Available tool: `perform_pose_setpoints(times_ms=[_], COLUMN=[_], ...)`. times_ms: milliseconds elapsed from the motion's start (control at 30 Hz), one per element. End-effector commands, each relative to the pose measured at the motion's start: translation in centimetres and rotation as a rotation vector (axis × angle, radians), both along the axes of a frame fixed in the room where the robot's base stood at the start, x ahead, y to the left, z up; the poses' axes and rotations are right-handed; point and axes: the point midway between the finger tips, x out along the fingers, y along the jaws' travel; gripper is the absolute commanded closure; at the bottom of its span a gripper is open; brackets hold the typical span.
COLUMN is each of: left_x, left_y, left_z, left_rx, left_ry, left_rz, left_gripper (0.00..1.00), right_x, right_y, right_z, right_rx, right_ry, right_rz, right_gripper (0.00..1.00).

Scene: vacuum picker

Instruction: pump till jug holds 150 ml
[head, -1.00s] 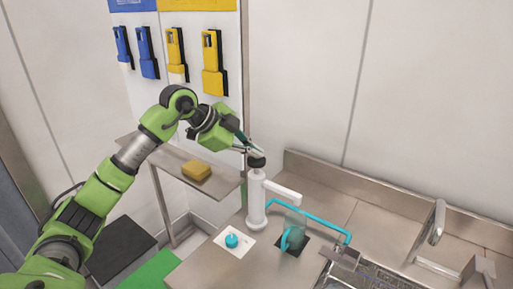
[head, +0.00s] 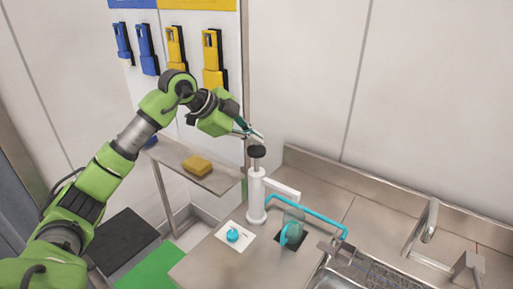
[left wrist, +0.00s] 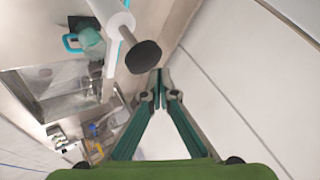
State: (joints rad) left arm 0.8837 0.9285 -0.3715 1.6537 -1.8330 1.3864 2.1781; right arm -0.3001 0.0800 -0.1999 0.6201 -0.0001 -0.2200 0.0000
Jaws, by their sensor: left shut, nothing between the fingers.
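A white pump (head: 256,197) with a side spout and a black knob (head: 257,151) stands on the steel counter. Its knob is up, with a length of stem showing below it. A see-through teal jug (head: 294,217) with a blue handle stands on a dark square under the spout. The liquid level in it cannot be read. My left gripper (head: 259,136) is shut and empty, just above the knob. In the left wrist view its fingertips (left wrist: 161,82) are beside the black knob (left wrist: 143,57); contact cannot be judged. My right gripper is out of view.
A blue pipe (head: 325,222) runs behind the jug towards the sink (head: 335,275). A yellow sponge (head: 197,165) lies on a shelf (head: 218,182) at left. A wall rises behind the counter.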

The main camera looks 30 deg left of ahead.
Motion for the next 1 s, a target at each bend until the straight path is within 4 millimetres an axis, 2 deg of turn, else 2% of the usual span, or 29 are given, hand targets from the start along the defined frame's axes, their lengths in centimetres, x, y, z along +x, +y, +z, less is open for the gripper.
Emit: perform_pose_setpoints(times_ms=[533, 1000], left_x=[0.0, 0.0], left_y=[0.0, 0.0], left_z=[4.8, 5.0], left_rx=[0.000, 0.000], left_ry=[-0.001, 0.000], left_rz=[0.001, 0.000], left_gripper=[1.00, 1.00], right_x=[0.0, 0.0], right_y=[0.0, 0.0], right_z=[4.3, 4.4], right_rx=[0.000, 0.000], right_ry=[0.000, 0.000], right_rz=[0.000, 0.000], right_gripper=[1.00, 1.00])
